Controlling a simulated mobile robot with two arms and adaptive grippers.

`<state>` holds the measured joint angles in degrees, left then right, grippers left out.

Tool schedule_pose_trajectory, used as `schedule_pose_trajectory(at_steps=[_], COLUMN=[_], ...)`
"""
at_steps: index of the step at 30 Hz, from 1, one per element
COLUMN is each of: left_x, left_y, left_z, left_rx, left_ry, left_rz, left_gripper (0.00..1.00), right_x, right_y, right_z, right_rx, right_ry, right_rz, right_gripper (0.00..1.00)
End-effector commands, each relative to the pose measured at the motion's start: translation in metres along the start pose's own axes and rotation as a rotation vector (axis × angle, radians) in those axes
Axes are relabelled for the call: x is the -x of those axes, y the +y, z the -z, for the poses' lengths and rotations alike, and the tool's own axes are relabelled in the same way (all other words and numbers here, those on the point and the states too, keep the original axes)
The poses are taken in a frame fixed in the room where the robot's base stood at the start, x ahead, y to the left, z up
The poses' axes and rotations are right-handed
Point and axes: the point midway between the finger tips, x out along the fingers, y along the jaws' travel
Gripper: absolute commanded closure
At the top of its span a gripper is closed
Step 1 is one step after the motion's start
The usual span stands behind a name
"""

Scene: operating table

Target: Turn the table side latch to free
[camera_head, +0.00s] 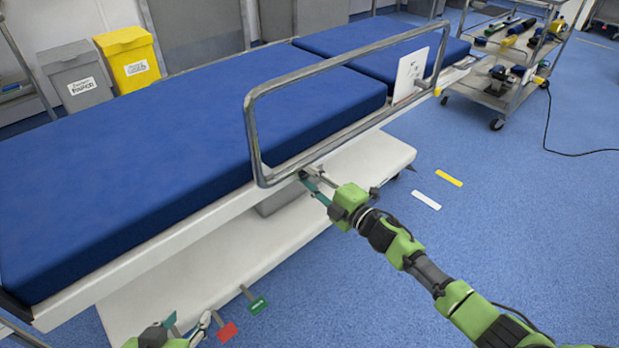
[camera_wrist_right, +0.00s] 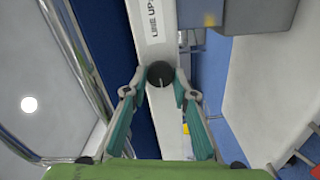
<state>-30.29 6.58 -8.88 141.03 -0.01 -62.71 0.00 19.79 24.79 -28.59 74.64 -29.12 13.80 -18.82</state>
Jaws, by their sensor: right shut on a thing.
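The table side latch is a dark round knob (camera_wrist_right: 160,73) with a thin pale line on its face, set in the table's white side rail (camera_wrist_right: 155,25). The line runs roughly up and down in the right wrist view. My right gripper (camera_head: 309,175) is at the rail below the metal side guard, and its two fingers close on the knob from both sides. In the head view the knob is hidden by the fingers. My left gripper (camera_head: 188,322) is low at the bottom edge, its fingers apart and empty.
A metal side guard (camera_head: 345,65) rises above the right gripper. Below are the white table base (camera_head: 200,265), a red pedal (camera_head: 227,332) and a green pedal (camera_head: 258,305). A tool cart (camera_head: 510,65) stands at the back right. The blue floor right of the table is mostly clear.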

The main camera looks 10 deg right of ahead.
Motion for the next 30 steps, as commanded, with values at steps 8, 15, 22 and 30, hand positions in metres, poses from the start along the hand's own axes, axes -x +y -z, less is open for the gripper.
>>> schedule_pose_trajectory(at_steps=[8,15,22,30], left_x=[0.001,0.002,0.001,0.001], left_y=[0.001,0.001,0.001,0.001], left_z=[-0.001,-0.004,-0.003,-0.003], left_rx=[0.001,-0.001,-0.001,0.000], left_ry=[-0.003,-0.009,-0.008,-0.007], left_rz=[-0.001,-0.003,-0.002,-0.001], left_gripper=[0.60,0.60,0.60,0.60], right_x=[0.000,0.005,0.044,0.098], right_y=[-0.001,-0.001,-0.003,-0.002], right_z=[0.000,0.000,-0.001,0.000], right_rx=[0.001,0.000,0.000,0.000], right_ry=[0.000,0.000,-0.001,0.000], right_rz=[0.002,0.002,0.005,0.005], right_gripper=[0.58,0.58,0.58,0.58])
